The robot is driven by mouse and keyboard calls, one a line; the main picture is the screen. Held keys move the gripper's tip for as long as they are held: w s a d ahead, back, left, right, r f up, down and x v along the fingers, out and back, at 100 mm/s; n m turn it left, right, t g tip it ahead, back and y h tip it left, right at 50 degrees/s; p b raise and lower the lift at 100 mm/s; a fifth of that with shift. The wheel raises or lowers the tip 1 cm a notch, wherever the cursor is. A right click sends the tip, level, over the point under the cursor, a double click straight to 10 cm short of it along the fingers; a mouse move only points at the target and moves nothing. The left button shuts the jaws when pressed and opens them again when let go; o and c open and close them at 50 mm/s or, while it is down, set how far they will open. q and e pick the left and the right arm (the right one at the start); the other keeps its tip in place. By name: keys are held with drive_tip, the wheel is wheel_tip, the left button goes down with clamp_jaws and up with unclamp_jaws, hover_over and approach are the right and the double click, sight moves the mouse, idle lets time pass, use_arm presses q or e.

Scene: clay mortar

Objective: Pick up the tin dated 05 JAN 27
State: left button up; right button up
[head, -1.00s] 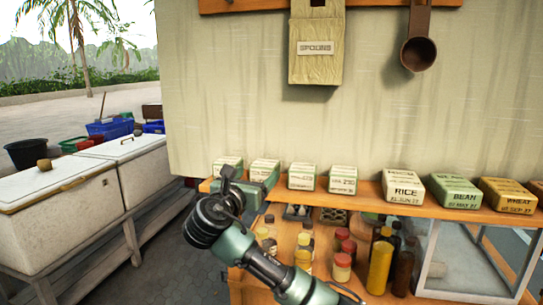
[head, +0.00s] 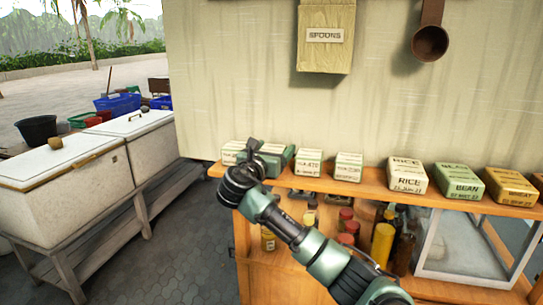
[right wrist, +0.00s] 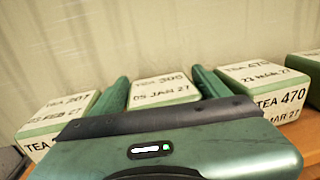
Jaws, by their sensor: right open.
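The tin dated 05 JAN 27 (right wrist: 163,91) is a pale box with green edges in the right wrist view, standing on the shelf. My right gripper (right wrist: 160,80) is open, with one green finger on each side of this tin. Whether the fingers touch it I cannot tell. The gripper body hides the tin's lower front. In the head view my right gripper (head: 268,156) is at the left part of the shelf and covers most of the tin there. My left gripper is not in view.
A tin dated 23 FEB 27 (right wrist: 58,112) stands close on the left, and a TEA 470 tin dated 23 MAR 27 (right wrist: 262,78) close on the right. RICE (head: 407,176), BEAN (head: 459,183) and WHEAT (head: 510,187) boxes stand farther right on the wooden shelf (head: 385,190). The wall is right behind.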

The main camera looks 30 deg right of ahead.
drive_tip(key=shift+c, duration=0.3)
drive_tip(key=c, duration=1.2)
